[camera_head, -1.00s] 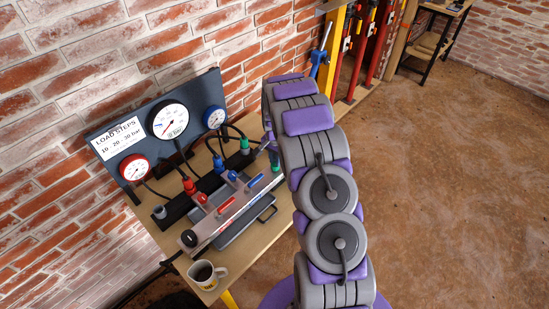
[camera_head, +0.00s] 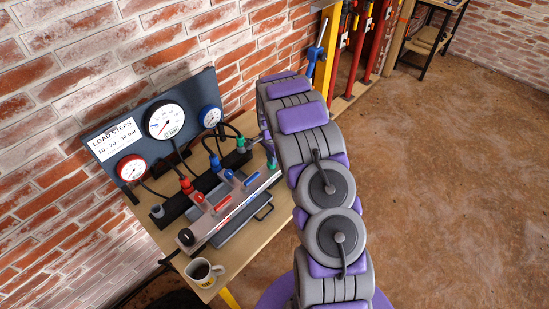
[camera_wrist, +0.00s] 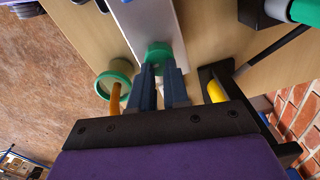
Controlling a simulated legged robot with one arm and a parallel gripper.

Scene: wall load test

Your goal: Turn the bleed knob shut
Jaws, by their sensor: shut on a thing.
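A silver manifold block (camera_head: 228,213) lies on the bench with red and blue levers. In the wrist view, a round green knob (camera_wrist: 158,54) sits at the near end of the silver bar (camera_wrist: 150,22). My gripper (camera_wrist: 159,72) has its two dark blue fingers closed on this green knob, one at each side. No label on the knob is readable. In the head view my arm covers most of the gripper. A black round knob (camera_head: 186,237) is at the manifold's left end, apart from the gripper.
A panel (camera_head: 98,132) with several gauges stands behind the manifold. A mug (camera_head: 204,273) stands at the bench's front corner. In the wrist view, a green-rimmed round thing (camera_wrist: 103,84) with an orange part is left of my fingers, and a dark bracket (camera_wrist: 207,75) is right.

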